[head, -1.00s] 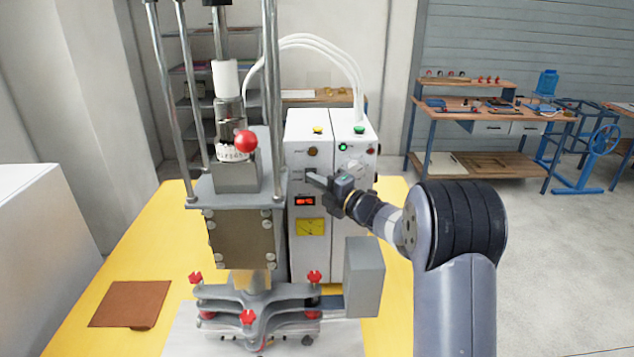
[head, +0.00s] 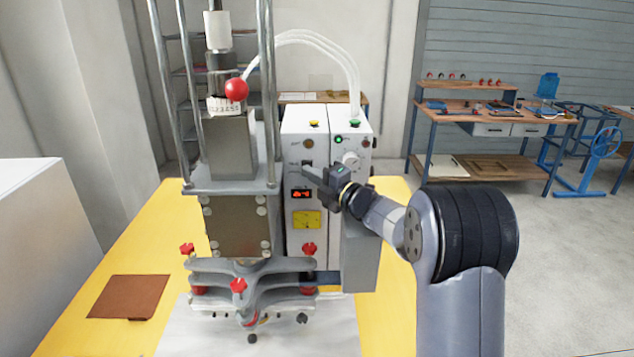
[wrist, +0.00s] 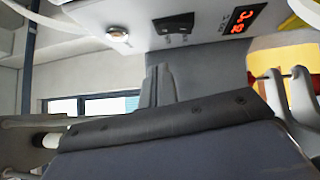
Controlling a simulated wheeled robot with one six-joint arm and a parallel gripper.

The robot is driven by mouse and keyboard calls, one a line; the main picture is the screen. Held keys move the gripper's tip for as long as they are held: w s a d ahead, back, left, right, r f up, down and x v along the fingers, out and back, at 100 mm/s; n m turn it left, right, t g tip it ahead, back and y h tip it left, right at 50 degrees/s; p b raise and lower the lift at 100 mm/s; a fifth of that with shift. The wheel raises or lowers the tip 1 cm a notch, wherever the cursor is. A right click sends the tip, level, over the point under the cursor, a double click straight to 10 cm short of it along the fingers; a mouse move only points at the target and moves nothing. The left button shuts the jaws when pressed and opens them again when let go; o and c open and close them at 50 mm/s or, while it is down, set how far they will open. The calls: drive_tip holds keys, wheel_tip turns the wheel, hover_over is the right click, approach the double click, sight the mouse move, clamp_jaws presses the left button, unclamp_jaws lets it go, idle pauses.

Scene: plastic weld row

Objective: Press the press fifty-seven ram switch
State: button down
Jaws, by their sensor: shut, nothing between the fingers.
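The press (head: 238,235) stands on the yellow table, with its white control box (head: 312,255) on the right. A dark rocker switch (head: 307,163) sits on the box's front panel above the red-lit display (head: 302,194). In the wrist view the dark rocker (wrist: 173,25) lies between a round button (wrist: 118,34) and the display (wrist: 243,19); the lettering is too small to read. My gripper (head: 308,173) is shut and empty, its tips just below the rocker in the head view. In the wrist view the fingertips (wrist: 159,80) appear slightly short of the rocker; contact is not clear.
A red ball knob (head: 236,90) and metal columns stand left of my gripper. Red-knobbed clamps (head: 238,285) sit at the press's base. A brown sheet (head: 129,297) lies on the table. A workbench (head: 495,112) stands far right.

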drive_tip(key=b+v, duration=0.1)
drive_tip(key=v, duration=0.2)
drive_tip(key=b+v, duration=0.1)
drive_tip(key=v, duration=0.6)
drive_tip(key=shift+s+d+r+b, duration=0.1)
drive_tip(key=shift+s+r+b, duration=0.2)
drive_tip(key=shift+r+b, duration=0.1)
drive_tip(key=shift+f+p+x, duration=0.15)
drive_tip(key=shift+p+x, duration=0.15)
drive_tip(key=shift+x, duration=0.55)
drive_tip(key=shift+f+p+x, duration=0.15)
drive_tip(key=shift+p+x, duration=0.1)
drive_tip(key=shift+x, duration=0.65)
